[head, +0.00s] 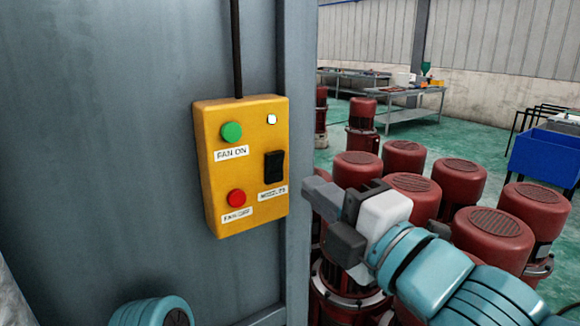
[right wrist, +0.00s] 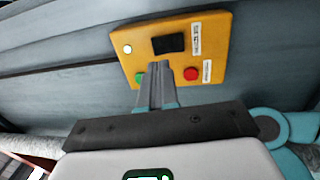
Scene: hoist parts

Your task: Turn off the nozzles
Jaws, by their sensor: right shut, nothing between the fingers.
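A yellow control box (head: 247,135) is fixed to the grey metal wall on the left. It carries a black rocker switch (head: 274,167) labelled NOZZLES, a green FAN ON button (head: 232,132), a red FAN OFF button (head: 236,198) and a small white lamp (head: 271,119). My right gripper (head: 312,190) is shut and empty, just right of the box. In the right wrist view the shut fingers (right wrist: 157,72) point at the box, between the green button (right wrist: 139,80) and red button (right wrist: 191,73), below the black switch (right wrist: 168,43). I cannot tell whether they touch it. My left gripper is out of view.
A black cable (head: 237,45) runs up from the box along the grey wall (head: 110,130). Several red motors (head: 460,180) crowd the floor behind and right of my right arm. A blue bin (head: 545,155) stands at the right. Workbenches (head: 405,115) stand at the back.

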